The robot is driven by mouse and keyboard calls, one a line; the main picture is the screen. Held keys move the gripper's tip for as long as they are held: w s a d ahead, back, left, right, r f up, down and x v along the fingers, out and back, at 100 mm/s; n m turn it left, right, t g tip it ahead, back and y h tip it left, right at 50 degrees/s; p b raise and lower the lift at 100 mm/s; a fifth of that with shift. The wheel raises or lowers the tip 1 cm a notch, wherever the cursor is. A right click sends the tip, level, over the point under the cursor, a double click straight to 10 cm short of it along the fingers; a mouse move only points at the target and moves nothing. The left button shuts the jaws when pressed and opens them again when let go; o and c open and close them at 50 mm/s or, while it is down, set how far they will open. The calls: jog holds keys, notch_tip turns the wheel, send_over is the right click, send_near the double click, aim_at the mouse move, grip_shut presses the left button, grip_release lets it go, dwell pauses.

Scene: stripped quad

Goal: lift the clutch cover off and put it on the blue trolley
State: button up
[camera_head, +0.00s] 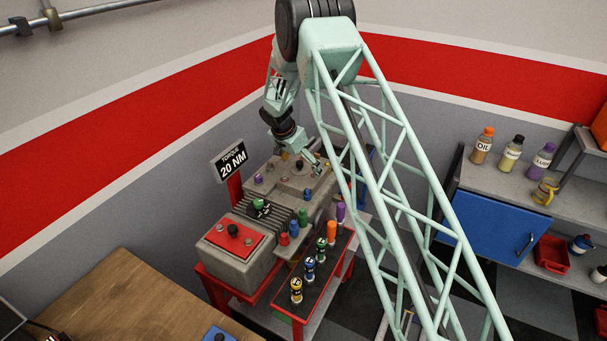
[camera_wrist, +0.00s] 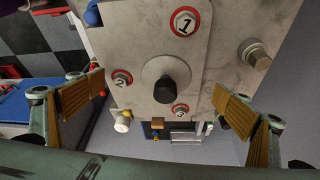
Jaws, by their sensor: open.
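The clutch cover (camera_wrist: 140,55) is a pale grey plate with a black knob (camera_wrist: 172,90) on a round boss. It lies on top of the grey engine block (camera_head: 250,267), and its black knob also shows in the head view (camera_head: 299,165). My gripper (camera_head: 312,166) is over the cover, open and empty. In the wrist view its wood-coloured pads (camera_wrist: 160,102) stand wide on either side of the knob, apart from it. A blue surface (camera_wrist: 12,106) at the left may be the blue trolley.
The engine stands on a red stand (camera_head: 268,312) with several coloured sockets along its front. A 20 NM torque sign (camera_head: 232,162) rises at its left. A wooden bench (camera_head: 120,305) is at lower left. A shelf with bottles (camera_head: 482,146) and a blue cabinet door (camera_head: 485,220) are at right.

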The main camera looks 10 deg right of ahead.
aim_at(302, 162)
jog(key=shift+s, duration=0.1)
jog(key=c, duration=2.1)
jog(key=shift+a+r, duration=0.1)
jog(key=shift+r, duration=0.1)
jog(key=shift+w+r, duration=0.2)
jog(key=shift+r, duration=0.3)
jog(key=shift+r+b, duration=0.45)
jog(key=shift+r, duration=0.5)
jog(key=shift+s+r, duration=0.1)
jog(key=shift+s, duration=0.1)
jog(key=s+d+r+b, duration=0.1)
jog(key=s+b, duration=0.3)
jog(key=s, duration=1.1)
jog(key=shift+s+r, duration=0.3)
jog(key=shift+s, duration=0.05)
jog(key=shift+d, duration=0.1)
